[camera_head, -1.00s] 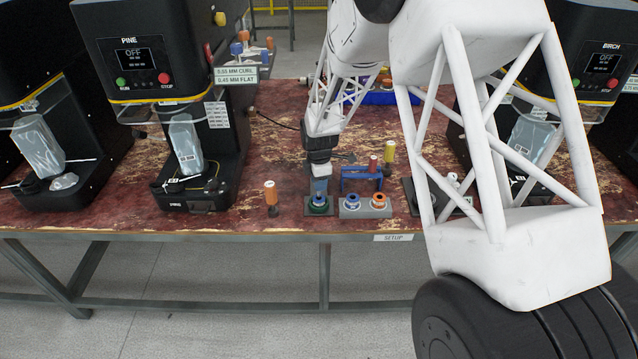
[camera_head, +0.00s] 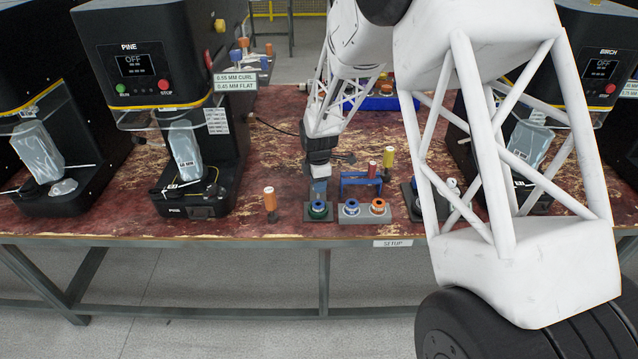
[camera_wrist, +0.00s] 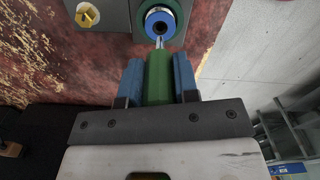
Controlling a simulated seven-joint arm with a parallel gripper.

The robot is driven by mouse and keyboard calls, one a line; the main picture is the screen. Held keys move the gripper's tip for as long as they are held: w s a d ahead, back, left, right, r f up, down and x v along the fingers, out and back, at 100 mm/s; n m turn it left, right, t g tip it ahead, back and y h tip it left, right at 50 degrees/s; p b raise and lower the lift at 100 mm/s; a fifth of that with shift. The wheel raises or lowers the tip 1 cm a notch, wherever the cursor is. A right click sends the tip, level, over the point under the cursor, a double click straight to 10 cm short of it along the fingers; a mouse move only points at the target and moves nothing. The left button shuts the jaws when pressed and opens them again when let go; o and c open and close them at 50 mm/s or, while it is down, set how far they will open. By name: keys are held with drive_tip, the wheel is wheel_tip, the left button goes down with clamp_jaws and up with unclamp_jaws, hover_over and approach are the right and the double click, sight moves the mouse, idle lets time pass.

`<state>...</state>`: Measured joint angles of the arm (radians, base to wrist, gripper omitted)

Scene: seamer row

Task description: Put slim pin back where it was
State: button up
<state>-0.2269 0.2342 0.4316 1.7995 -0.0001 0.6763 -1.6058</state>
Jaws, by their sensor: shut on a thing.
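My gripper (camera_head: 319,188) is above the front of the table, with its blue fingers pointing down. In the wrist view my gripper (camera_wrist: 159,82) is shut on a green-bodied pin (camera_wrist: 159,78) with a thin metal tip. I take this to be the slim pin. The tip points at a blue ring with a dark hole (camera_wrist: 161,22), set in a green ring on a grey block. That blue and green holder (camera_head: 318,210) is right below my fingers in the head view. The tip overlaps the near edge of the blue ring; I cannot tell whether it touches.
A grey block with a blue and an orange ring (camera_head: 364,217) stands just right of the holder. Behind it is a blue rack (camera_head: 360,181) near red and yellow pins. An orange-topped pin (camera_head: 270,203) stands to the left. The PINE machine (camera_head: 185,190) is further left.

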drive_tip(key=shift+d, duration=0.1)
drive_tip(key=s+d+r, duration=0.2)
drive_tip(key=s+d, duration=0.4)
drive_tip(key=d, duration=0.6)
drive_tip(key=shift+d+r, duration=0.15)
drive_tip(key=shift+d, duration=0.05)
drive_tip(key=w+a+f, duration=0.1)
drive_tip(key=w, duration=1.5)
drive_tip(key=shift+f, duration=0.25)
drive_tip(key=shift+f, duration=1.75)
drive_tip(key=shift+f, duration=0.45)
